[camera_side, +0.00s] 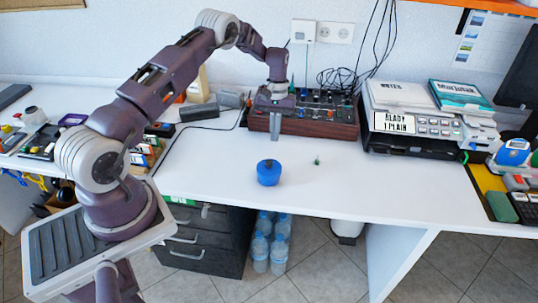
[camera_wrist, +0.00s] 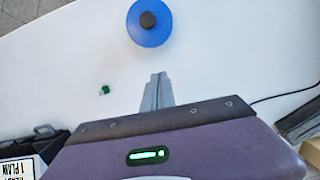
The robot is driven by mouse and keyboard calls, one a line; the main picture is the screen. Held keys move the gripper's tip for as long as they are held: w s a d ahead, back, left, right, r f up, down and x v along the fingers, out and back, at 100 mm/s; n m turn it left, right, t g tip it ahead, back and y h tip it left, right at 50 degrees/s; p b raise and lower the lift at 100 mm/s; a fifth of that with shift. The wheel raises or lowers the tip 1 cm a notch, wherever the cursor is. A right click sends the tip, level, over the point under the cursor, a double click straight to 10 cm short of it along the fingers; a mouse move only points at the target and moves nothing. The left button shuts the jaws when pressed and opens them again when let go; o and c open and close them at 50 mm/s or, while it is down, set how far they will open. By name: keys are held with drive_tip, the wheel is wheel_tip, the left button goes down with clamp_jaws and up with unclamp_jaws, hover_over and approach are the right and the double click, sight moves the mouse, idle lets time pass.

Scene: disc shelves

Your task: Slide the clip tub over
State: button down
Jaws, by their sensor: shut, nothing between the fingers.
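The clip tub is a small round blue tub (camera_side: 268,173) with a dark knob on its lid, standing upright on the white desk. In the wrist view the blue tub (camera_wrist: 149,22) shows from above, near the top edge. My gripper (camera_side: 274,134) points down above the desk, behind the tub and apart from it. In the wrist view its fingertips (camera_wrist: 156,77) are together with nothing between them, and a gap of bare desk lies between them and the tub.
A small green object (camera_side: 317,161) lies right of the tub; it also shows in the wrist view (camera_wrist: 104,90). A wooden box with knobs (camera_side: 320,127) stands behind my gripper. A printer-like machine (camera_side: 408,120) stands at right. The desk's front edge (camera_side: 330,213) is near; bare desk (camera_side: 400,180) lies rightward.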

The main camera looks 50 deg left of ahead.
sight(268, 163)
drive_tip(key=s+d, duration=0.6)
drive_tip(key=s, duration=0.1)
drive_tip(key=shift+d+f, duration=0.2)
drive_tip(key=shift+f, duration=0.65)
drive_tip(key=shift+a, duration=0.1)
